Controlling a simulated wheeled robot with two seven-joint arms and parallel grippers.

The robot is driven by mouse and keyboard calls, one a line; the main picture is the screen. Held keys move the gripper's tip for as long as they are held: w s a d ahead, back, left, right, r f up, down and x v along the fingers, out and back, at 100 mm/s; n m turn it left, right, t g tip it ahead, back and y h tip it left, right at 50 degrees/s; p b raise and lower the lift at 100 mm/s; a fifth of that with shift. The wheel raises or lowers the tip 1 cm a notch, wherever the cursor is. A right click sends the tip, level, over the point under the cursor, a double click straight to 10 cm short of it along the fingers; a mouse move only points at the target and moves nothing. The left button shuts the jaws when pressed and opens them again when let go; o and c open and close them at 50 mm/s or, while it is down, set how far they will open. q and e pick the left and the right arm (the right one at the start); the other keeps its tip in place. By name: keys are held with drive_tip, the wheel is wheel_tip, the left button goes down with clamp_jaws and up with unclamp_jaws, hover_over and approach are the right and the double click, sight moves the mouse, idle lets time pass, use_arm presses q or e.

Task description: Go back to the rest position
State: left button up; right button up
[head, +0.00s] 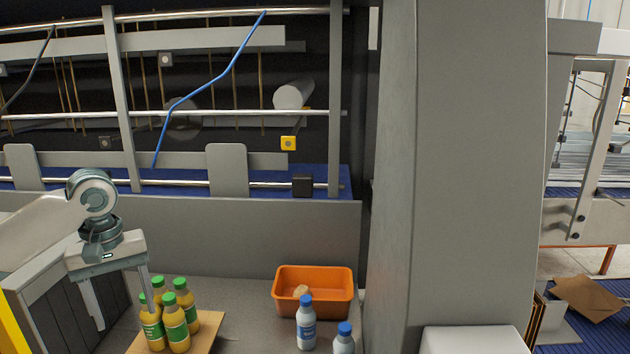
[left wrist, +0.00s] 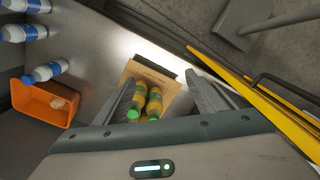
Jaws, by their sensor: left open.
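My left gripper (head: 122,305) is open above and beside a group of yellow bottles with green caps (head: 175,328). The bottles stand upright on a brown cardboard sheet (head: 208,333). Nothing is seen gripped. My right gripper is in neither view.
An orange bin (head: 313,310) with a small round beige item stands right of the bottles. White bottles with blue caps (head: 306,325) stand in front of it. A wide grey column (head: 470,170) blocks the right. A conveyor frame (head: 280,220) runs along the back.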

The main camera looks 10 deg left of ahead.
use_arm(q)
drive_tip(key=d+f+m+t, duration=0.1)
drive_tip(key=d+f+m, duration=0.6)
drive_tip(key=d+f, duration=0.9)
drive_tip(key=s+d+f+m+t+h, duration=0.1)
drive_tip(key=s+d+f+m, duration=0.1)
drive_tip(key=s+d+f, duration=0.4)
drive_tip(key=s+d+f+m+t+h, duration=0.15)
drive_tip(key=s+d+f, duration=0.3)
drive_tip(key=f, duration=0.45)
drive_tip(key=s+a+f+y, duration=0.1)
drive_tip(key=s+a+f, duration=0.1)
drive_tip(key=s, duration=0.6)
drive_tip(key=s+a+f+y, duration=0.1)
drive_tip(key=s+a+f, duration=0.15)
drive_tip(key=s, duration=0.65)
wheel_tip(320, 180, down, 33)
drive_tip(key=s+g+b, duration=0.1)
drive_tip(key=g+b, duration=0.1)
drive_tip(key=b, duration=0.3)
drive_tip(key=s+a+f+b, duration=0.3)
drive_tip(key=s+f+b, duration=0.1)
drive_tip(key=s+f, duration=1.4)
wheel_tip(320, 180, down, 4)
drive_tip(key=shift+f+g+b, duration=0.1)
drive_tip(key=shift+g+b, duration=0.25)
drive_tip(key=shift+b, duration=0.05)
drive_tip(key=shift+a, duration=0.1)
